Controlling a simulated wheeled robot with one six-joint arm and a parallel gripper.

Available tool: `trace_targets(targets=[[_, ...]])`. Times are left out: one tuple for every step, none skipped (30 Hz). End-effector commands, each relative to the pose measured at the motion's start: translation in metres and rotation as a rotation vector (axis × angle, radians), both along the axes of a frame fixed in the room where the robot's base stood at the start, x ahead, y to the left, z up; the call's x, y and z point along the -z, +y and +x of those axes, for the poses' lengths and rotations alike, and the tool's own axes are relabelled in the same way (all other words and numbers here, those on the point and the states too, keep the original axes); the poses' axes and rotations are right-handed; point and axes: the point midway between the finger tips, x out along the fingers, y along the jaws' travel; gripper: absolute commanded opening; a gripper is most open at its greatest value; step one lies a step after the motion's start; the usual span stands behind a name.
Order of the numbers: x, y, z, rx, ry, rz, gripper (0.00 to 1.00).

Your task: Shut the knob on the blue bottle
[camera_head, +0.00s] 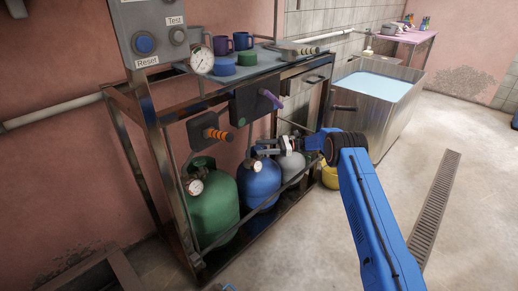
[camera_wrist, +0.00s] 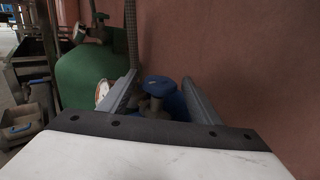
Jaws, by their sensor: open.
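The blue bottle (camera_head: 259,184) stands upright on the low shelf of the metal frame in the head view, between a green bottle (camera_head: 212,205) and a grey bottle (camera_head: 291,166). Its blue knob (camera_wrist: 159,86) shows in the wrist view on top of a brass valve, between the two fingers. My gripper (camera_head: 262,146) is open at the top of the blue bottle, with its fingers on either side of the knob (camera_wrist: 160,95). I cannot tell whether a finger touches it. In the head view, the gripper mostly hides the knob.
A white gauge (camera_head: 257,166) sits at the blue bottle's neck. A metal rail (camera_head: 285,190) runs in front of the bottles. Valve boxes with an orange handle (camera_head: 219,135) and a purple handle (camera_head: 271,99) hang above. A pink wall (camera_wrist: 250,60) is close behind.

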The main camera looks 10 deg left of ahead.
Motion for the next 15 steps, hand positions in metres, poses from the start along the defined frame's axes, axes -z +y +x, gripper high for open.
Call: trace_targets(targets=[[0.0,0.006,-0.001,-0.001,0.0,0.0,0.57],[0.0,0.008,-0.002,0.0,0.0,0.0,0.57],[0.0,0.011,-0.002,0.0,0.0,0.0,0.57],[0.0,0.013,-0.002,0.001,0.0,0.0,0.57],[0.0,0.014,-0.002,0.001,0.0,0.0,0.57],[0.0,0.016,-0.003,0.001,0.0,0.0,0.57],[0.0,0.016,-0.003,0.002,0.0,0.0,0.57],[0.0,0.017,-0.003,0.002,0.0,0.0,0.57],[0.0,0.018,-0.003,0.002,0.0,0.0,0.57],[0.0,0.018,-0.003,0.002,0.0,0.0,0.57],[0.0,0.018,-0.003,0.002,0.0,0.0,0.57],[0.0,0.018,-0.003,0.002,0.0,0.0,0.57],[0.0,0.018,-0.003,0.001,0.0,0.0,0.57],[0.0,0.018,-0.003,0.001,0.0,0.0,0.57],[0.0,0.018,-0.003,0.001,0.0,0.0,0.57]])
